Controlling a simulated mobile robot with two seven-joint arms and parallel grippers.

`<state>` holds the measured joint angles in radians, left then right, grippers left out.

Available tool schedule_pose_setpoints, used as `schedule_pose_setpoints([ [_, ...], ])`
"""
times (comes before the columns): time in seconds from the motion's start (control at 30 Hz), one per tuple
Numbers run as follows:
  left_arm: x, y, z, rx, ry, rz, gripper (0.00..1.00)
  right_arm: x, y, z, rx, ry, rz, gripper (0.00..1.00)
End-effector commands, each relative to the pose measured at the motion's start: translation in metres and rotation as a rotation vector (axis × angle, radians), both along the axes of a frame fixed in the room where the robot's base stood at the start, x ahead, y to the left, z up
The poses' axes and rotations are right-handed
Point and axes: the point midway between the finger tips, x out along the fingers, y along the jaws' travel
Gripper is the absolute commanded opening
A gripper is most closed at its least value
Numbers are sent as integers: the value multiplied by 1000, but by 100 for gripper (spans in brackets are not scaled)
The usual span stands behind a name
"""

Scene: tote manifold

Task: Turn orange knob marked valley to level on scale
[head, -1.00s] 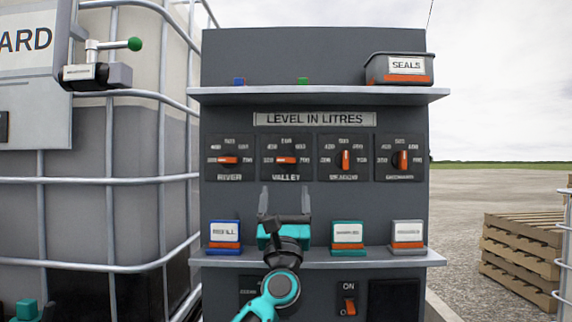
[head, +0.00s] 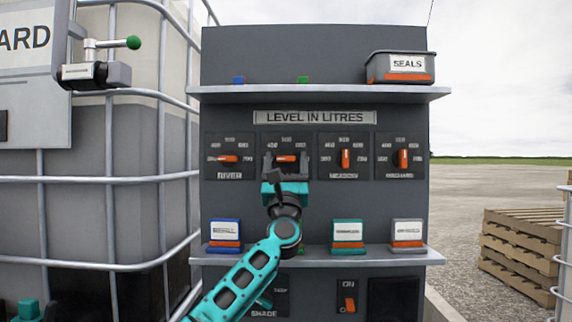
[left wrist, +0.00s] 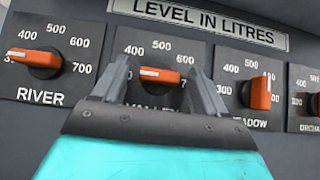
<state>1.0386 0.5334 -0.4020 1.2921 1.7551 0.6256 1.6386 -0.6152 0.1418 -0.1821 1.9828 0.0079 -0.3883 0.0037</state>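The orange valley knob (head: 286,158) sits on its dark scale plate in the head view, second from the left. It lies horizontal, and in the left wrist view (left wrist: 162,75) its white mark is at the left end. My left gripper (head: 286,156) is open, with one finger on each side of the knob. The left wrist view shows gaps between the fingers (left wrist: 160,72) and the knob. The VALLEY label is partly hidden by the gripper. My right gripper is not in view.
The river knob (head: 228,159) is close on the left, and the meadow knob (head: 346,159) and orchard knob (head: 403,159) are on the right. A shelf (head: 375,257) with labelled holders is below; another shelf (head: 330,93) with a SEALS bin (head: 400,78) is above.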

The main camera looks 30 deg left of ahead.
Motion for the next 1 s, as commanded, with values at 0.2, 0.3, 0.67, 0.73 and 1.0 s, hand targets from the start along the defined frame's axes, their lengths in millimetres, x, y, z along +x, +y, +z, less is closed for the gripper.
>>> schedule_pose_setpoints([
  [0.2, 0, 0, 0, 0, 0, 0, 52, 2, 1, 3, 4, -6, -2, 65],
  [0.3, 0, 0, 0, 0, 0, 0, 42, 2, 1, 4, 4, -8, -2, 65],
  [0.67, 0, 0, 0, 2, 1, 0, 18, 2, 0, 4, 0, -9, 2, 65],
  [0.73, 0, 0, 0, 9, 6, 1, 18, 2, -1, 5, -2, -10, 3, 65],
  [1.0, -1, 1, 1, 95, 62, 1, 18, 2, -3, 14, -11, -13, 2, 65],
])
